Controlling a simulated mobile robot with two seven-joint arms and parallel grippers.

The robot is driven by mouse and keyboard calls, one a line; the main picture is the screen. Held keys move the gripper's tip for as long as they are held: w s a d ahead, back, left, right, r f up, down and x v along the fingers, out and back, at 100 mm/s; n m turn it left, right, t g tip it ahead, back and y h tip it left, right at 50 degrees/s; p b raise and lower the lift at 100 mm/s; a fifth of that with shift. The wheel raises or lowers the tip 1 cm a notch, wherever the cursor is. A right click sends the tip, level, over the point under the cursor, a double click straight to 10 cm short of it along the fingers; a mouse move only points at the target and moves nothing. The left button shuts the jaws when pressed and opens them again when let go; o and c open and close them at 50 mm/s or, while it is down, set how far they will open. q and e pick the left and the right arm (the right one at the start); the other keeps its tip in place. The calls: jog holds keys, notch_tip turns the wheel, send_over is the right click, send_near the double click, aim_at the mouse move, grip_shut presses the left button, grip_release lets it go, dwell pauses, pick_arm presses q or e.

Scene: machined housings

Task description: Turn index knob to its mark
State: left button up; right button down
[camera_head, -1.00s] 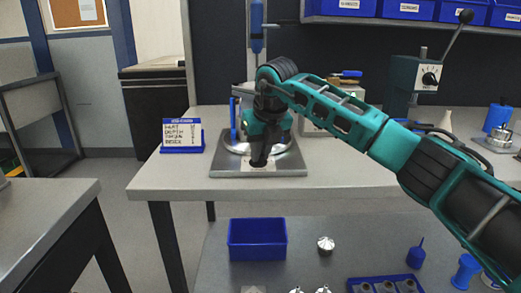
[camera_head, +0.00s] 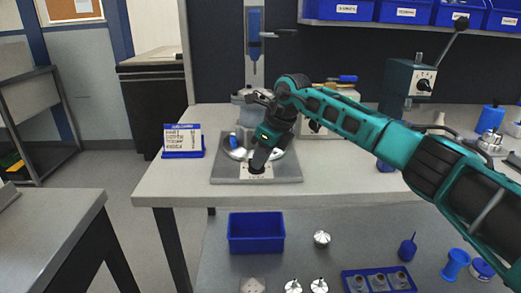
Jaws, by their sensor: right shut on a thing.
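The dark index knob (camera_head: 257,169) stands on the front of a grey base plate (camera_head: 226,174) on the bench. A light label lies around it, but its mark is too small to read. My right gripper (camera_head: 259,161) comes down over the knob from the upper right, tilted, and is shut on it. My left gripper is not in view.
A blue-framed sign (camera_head: 183,141) stands left of the plate. A grey-green machine (camera_head: 408,82) stands at right. A blue bin (camera_head: 256,232) sits below. The bench front is clear.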

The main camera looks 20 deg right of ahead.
jog(key=shift+w+r+n+p, duration=0.1)
jog(key=shift+n+p, duration=0.25)
jog(key=shift+n, duration=0.35)
jog(key=shift+g, duration=0.3)
jog(key=c, duration=1.2)
grip_release()
jog(key=shift+o, duration=0.3)
jog(key=p+v, duration=0.1)
jog(key=v, duration=1.1)
jog(key=shift+d+r, duration=0.3)
